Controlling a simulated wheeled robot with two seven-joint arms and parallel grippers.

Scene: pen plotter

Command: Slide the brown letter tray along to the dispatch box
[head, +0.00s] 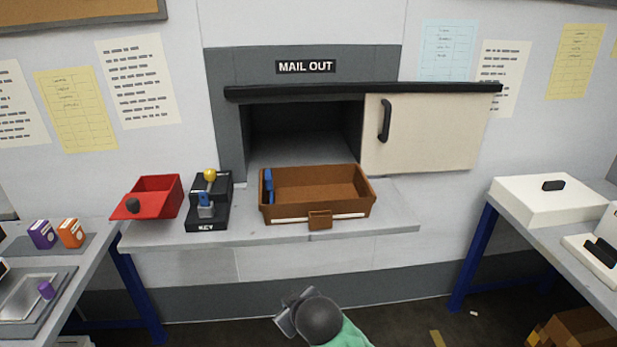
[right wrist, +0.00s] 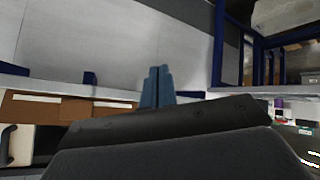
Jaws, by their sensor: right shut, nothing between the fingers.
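The brown letter tray (head: 284,212) sits upright on a grey ledge (head: 385,225) in front of the opening under the MAIL OUT sign. It has a white strip and a small brown tab on its front, and a blue item inside at its left end. In the right wrist view, a brown strip that looks like the tray (right wrist: 75,107) shows at the left. My right gripper (head: 288,312) is low in front of the ledge, apart from the tray. Its blue fingers (right wrist: 157,84) are together and empty. My left gripper is not in view. No box is labelled dispatch.
The MAIL OUT opening (head: 300,132) is uncovered, with its cream door (head: 435,135) to the right. A black KEY stand (head: 208,215) and a red bin (head: 155,198) are left of the tray. Side tables stand left and right. The ledge right of the tray is clear.

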